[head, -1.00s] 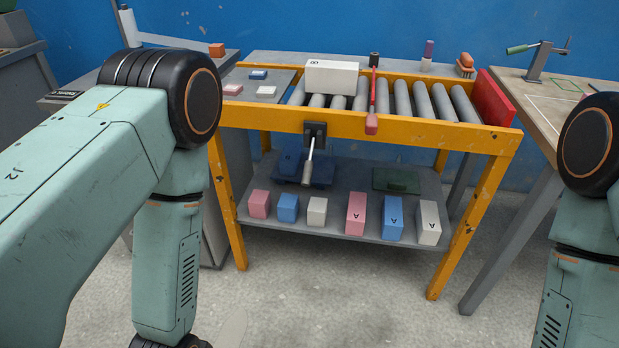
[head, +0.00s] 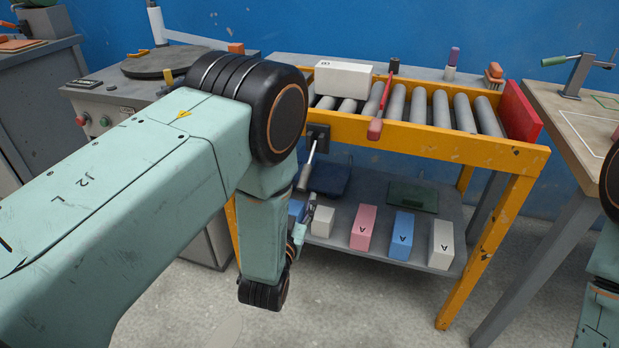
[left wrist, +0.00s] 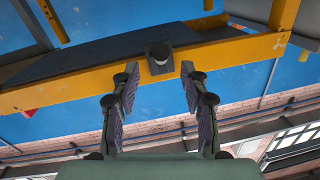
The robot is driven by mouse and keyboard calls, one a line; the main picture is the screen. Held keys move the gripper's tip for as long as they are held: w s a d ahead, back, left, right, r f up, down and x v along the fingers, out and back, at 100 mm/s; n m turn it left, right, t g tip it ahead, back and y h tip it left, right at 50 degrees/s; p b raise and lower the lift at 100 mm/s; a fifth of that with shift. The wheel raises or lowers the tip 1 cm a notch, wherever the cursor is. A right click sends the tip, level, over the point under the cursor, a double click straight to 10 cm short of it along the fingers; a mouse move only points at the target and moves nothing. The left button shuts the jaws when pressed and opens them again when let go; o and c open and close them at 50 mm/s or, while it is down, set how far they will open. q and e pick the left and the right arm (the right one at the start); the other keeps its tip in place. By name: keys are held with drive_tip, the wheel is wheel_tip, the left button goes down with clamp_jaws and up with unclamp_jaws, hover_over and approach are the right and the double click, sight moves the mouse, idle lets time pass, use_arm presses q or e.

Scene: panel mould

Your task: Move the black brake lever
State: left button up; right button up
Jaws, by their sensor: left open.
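The black brake lever's mount (head: 317,135) is on the orange front rail of the roller stand. Its bright rod (head: 308,165) slants down from the mount, its lower end close to my left arm. In the left wrist view a black block with a paler face (left wrist: 158,55) shows on the orange rail, between and beyond the fingertips. My left gripper (head: 303,218), partly hidden behind my arm, is below the lever in front of the lower shelf. In the left wrist view the left gripper (left wrist: 158,78) is open, with nothing between its fingers. My right gripper is out of view.
A white block (head: 343,78) lies on the rollers. The lower shelf (head: 335,240) holds pink, blue and white blocks. A wooden table (head: 575,120) stands at right.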

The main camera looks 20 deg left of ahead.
sight(302, 185)
use_arm(q)
drive_tip(key=shift+w+r, duration=0.1)
drive_tip(key=shift+r, duration=0.1)
drive_tip(key=shift+w, duration=0.35)
drive_tip(key=w, duration=0.2)
drive_tip(key=w+b, duration=0.1)
drive_tip(key=w, duration=0.1)
drive_tip(key=w+b, duration=0.1)
drive_tip(key=shift+w+a+f, duration=0.15)
drive_tip(key=shift+w+a, duration=0.15)
drive_tip(key=shift+w, duration=0.1)
drive_tip(key=shift+w+b, duration=0.35)
drive_tip(key=shift+w, duration=0.15)
clamp_jaws()
